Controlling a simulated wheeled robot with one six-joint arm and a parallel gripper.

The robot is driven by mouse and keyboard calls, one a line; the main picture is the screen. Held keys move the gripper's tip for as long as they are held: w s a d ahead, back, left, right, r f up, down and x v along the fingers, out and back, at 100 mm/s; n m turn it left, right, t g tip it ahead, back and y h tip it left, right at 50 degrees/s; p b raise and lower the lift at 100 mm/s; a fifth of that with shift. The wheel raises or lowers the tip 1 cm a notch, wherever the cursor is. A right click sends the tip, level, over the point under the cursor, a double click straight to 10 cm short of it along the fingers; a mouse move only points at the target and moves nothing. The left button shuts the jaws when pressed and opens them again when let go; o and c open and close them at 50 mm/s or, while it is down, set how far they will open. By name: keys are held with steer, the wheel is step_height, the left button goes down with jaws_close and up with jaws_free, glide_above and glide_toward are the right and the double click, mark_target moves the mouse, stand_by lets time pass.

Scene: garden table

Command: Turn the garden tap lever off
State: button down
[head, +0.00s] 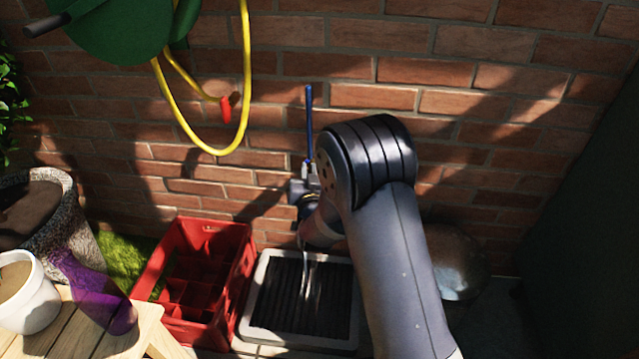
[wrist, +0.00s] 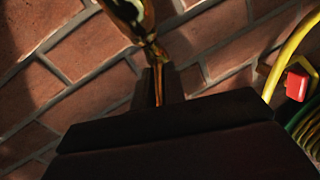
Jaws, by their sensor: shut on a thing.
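The tap's brass body (wrist: 132,14) shows at the top of the wrist view, against the brick wall. My gripper (wrist: 158,86) is just below it in that view, its jaws shut on a thin brass-coloured piece that looks like the tap lever. In the head view my gripper (head: 303,188) is a dark shape at the wall, and my arm hides most of the tap. A slim blue bar (head: 309,120) stands upright against the wall above it; I cannot tell whether it is part of the lever. A pale streak of water (head: 306,272) falls below the tap.
A drain grate (head: 272,300) lies under the tap. A red crate (head: 238,285) stands left of it. A yellow hose (head: 246,80) hangs from a green reel (head: 115,30). A wooden table (head: 75,335) holds a white pot (head: 35,305). A rounded metallic object (head: 460,268) is right of my arm.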

steer(key=shift+a+m+h, duration=0.3)
steer(key=shift+m+h, duration=0.35)
steer(key=shift+h, duration=0.4)
steer(key=shift+a+m+h, duration=0.25)
steer(key=shift+m+h, duration=0.4)
steer(key=shift+h, duration=0.7)
steer(key=c, duration=1.5)
jaws_free()
steer(key=shift+o, duration=0.2)
steer(key=shift+s, duration=0.1)
steer(key=s+a+p, duration=0.1)
steer(key=s+p, duration=0.1)
steer(key=s, duration=0.8)
steer(key=shift+s+a+p, duration=0.2)
steer(key=shift+a+p, duration=0.2)
